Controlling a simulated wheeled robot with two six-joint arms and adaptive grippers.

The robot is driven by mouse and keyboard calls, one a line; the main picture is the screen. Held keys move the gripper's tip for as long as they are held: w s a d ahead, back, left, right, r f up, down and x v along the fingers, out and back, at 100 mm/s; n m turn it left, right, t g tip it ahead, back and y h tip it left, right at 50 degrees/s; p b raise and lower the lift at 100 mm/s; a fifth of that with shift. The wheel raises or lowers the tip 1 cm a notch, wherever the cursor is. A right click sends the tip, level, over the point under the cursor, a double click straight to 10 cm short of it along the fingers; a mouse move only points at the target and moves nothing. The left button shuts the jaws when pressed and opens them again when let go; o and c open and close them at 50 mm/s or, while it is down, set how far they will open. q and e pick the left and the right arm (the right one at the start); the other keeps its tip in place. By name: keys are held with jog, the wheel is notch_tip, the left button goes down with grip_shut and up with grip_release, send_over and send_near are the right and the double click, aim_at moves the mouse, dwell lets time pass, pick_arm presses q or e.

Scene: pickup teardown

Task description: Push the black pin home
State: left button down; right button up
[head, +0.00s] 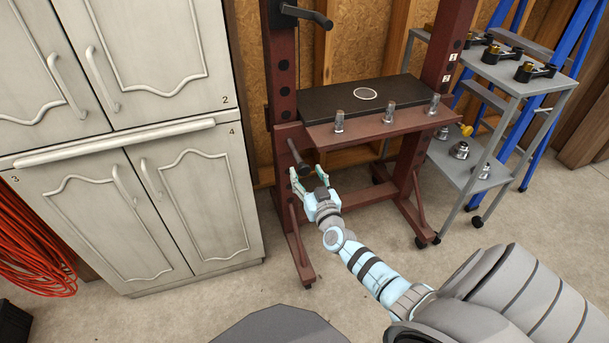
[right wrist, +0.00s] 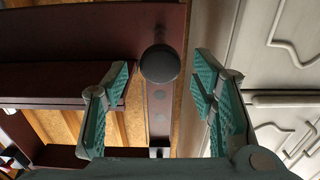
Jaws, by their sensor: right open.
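The black pin (head: 295,154) sticks out of the left post of a dark red press frame (head: 285,95), with part of its shaft showing. In the right wrist view, the pin's round black end (right wrist: 160,64) faces the camera, midway between the fingertips. My right gripper (head: 303,174) is open just in front of the pin, one finger on each side; it also shows in the right wrist view (right wrist: 162,80). The fingers look apart from the pin. My left gripper is not in view.
The press bed (head: 350,97) carries several small metal parts. White cabinets (head: 180,190) stand close at left, and a grey cart (head: 486,180) at right. The floor in front is clear.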

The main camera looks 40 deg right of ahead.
aim_at(305, 171)
jog(key=shift+b+x, duration=0.55)
jog(key=shift+x, duration=1)
jog(key=shift+c, duration=0.3)
grip_shut()
